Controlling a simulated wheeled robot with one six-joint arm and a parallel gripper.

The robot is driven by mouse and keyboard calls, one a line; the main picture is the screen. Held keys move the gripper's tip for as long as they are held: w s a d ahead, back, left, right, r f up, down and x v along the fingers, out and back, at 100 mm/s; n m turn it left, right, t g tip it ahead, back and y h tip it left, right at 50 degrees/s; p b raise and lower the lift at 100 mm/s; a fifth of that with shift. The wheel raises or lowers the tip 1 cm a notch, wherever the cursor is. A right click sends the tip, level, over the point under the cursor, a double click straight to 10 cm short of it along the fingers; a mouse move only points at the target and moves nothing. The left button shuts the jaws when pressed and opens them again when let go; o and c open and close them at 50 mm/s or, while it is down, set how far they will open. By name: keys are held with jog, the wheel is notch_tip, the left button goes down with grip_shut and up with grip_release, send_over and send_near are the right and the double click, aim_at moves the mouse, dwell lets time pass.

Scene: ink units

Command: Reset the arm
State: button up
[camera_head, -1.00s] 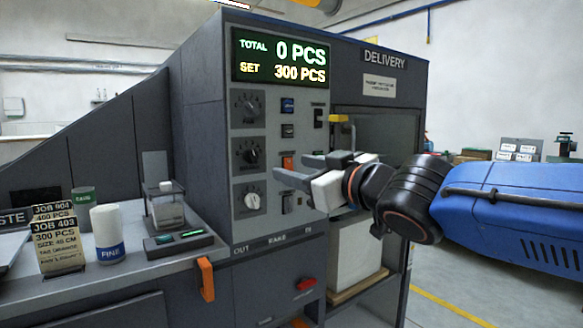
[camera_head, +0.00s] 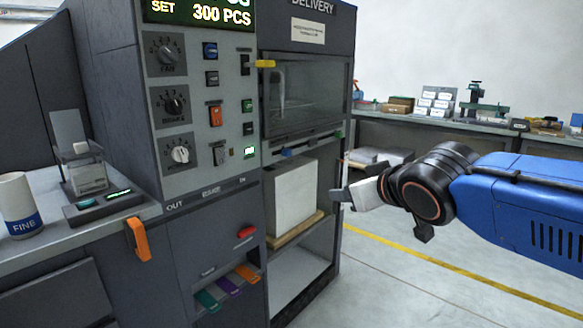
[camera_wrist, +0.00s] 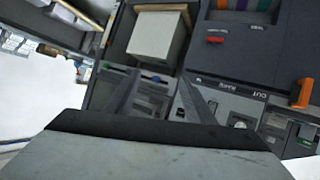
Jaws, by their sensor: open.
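My gripper (camera_head: 341,181) is open and empty at the end of my blue arm, which enters from the right. In the head view it appears in front of the machine's right edge, apart from the control panel (camera_head: 212,105). In the wrist view my gripper (camera_wrist: 158,95) shows two dark fingers spread apart, with nothing between them. The machine's panel carries knobs, an orange switch (camera_head: 215,114) and a small lit switch (camera_head: 250,153).
The delivery bay holds a white stack (camera_head: 297,195) on a wooden board, left of my gripper. A counter (camera_head: 95,222) with a white FINE cup (camera_head: 19,205) stands at the left. A workbench (camera_head: 470,128) runs along the back right. Floor is open below my arm.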

jog(key=s+d+f+m+g+h, duration=0.3)
jog(key=s+d+f, duration=0.4)
jog(key=d+f, duration=0.35)
jog(key=s+d+f+m+g, duration=0.1)
jog(key=s+d+f+g, duration=0.1)
jog(key=s+f, duration=0.3)
jog(key=s+d+f+m+g, duration=0.1)
jog(key=s+d+f+g, duration=0.1)
jog(key=s+f, duration=0.3)
jog(key=s+d, duration=0.1)
jog(key=s, duration=0.3)
jog(key=shift+d+f+g+h, duration=0.25)
jog(key=shift+f+g+h, duration=0.05)
jog(key=shift+f, duration=0.1)
